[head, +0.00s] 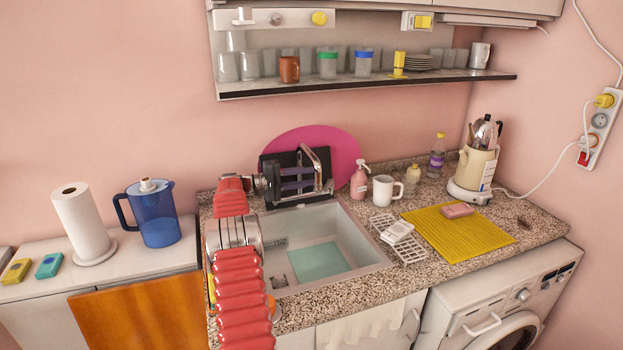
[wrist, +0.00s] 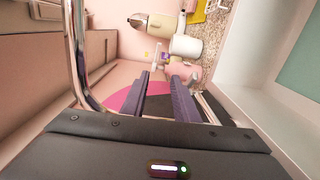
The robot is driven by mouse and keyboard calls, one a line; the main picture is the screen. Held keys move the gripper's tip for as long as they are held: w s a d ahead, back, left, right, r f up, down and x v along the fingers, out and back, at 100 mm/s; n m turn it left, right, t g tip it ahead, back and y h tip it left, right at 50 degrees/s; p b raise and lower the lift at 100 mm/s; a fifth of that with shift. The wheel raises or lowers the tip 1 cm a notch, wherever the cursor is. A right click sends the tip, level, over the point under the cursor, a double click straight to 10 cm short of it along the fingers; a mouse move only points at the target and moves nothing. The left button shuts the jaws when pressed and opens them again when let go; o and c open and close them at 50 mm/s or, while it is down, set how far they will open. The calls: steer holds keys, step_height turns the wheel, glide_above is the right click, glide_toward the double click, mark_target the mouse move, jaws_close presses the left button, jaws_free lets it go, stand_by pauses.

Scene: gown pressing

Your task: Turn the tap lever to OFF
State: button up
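The chrome tap (head: 318,160) stands at the back of the sink, its bent pipe beside my gripper. The pipe also shows in the wrist view (wrist: 76,50), rising along the left. My gripper (head: 300,178) has a black body and dark purple fingers, level with the tap. In the wrist view, my fingers (wrist: 163,85) are apart with a clear gap and nothing held between them. A short chrome piece (wrist: 207,108) shows just right of the right finger; I cannot tell if it is the lever. The lever and any OFF mark are not clearly visible.
The sink (head: 358,240) holds a teal patch at its bottom. A magenta disc (head: 335,148) stands behind my gripper. A pink pump bottle (head: 359,182) and white mug (head: 383,190) stand close right of the tap. A shelf (head: 440,78) with cups hangs above.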

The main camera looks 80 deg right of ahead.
steer(key=v, duration=0.9)
steer(key=shift+w+a+f, duration=0.25)
steer(key=shift+f, duration=0.15)
stand_by(0.8)
stand_by(0.9)
